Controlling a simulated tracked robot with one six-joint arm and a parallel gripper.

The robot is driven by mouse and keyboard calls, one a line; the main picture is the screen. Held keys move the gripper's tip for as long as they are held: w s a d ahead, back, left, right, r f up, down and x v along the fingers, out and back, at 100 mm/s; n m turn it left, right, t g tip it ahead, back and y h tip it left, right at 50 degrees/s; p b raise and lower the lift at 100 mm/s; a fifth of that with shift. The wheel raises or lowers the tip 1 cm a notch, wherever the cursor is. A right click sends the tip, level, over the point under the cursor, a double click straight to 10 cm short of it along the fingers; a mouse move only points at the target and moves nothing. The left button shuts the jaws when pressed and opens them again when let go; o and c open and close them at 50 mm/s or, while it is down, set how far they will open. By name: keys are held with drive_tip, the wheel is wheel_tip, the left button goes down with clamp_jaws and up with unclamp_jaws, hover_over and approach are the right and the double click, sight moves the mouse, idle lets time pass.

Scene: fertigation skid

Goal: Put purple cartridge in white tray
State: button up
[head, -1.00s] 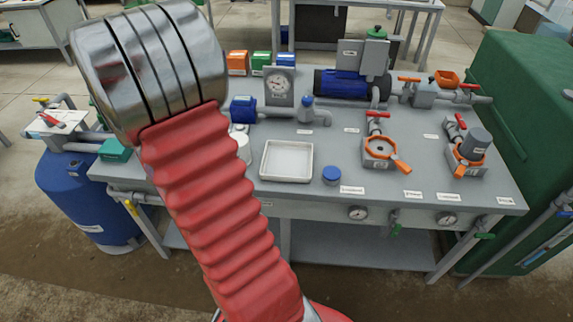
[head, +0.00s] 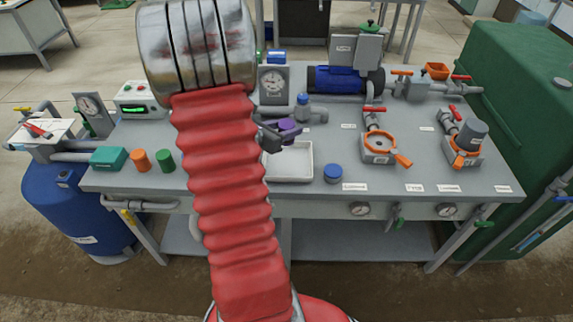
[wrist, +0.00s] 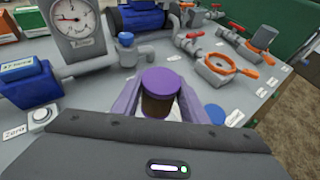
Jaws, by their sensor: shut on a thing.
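My gripper (head: 270,138) is shut on the purple cartridge (head: 289,126), which stands about upright between the fingers. In the wrist view the cartridge (wrist: 161,84) shows a purple cap over a dark brown body, with a finger of my gripper (wrist: 160,100) on each side. The white tray (head: 291,176) lies on the grey bench, below and just in front of the cartridge in the head view. The tray looks empty where it shows; its back left part is hidden by my gripper. In the wrist view only a pale bit of it shows around the cartridge.
A blue round cap (head: 333,173) sits right of the tray. A pressure gauge (head: 274,84) and blue-capped pipe fitting (head: 302,105) stand behind. Orange (head: 139,160) and green (head: 165,161) cartridges stand at the left. An orange ring housing (head: 380,146) stands further right.

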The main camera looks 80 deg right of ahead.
sight(289, 142)
drive_tip(key=shift+s, duration=0.3)
drive_tip(key=shift+f, duration=2.9)
drive_tip(key=shift+f, duration=2.1)
drive_tip(key=o, duration=1.1)
drive_tip(key=shift+f, duration=0.1)
drive_tip(key=v, duration=1.2)
drive_tip(key=shift+d+r, duration=0.1)
drive_tip(key=shift+r, duration=0.15)
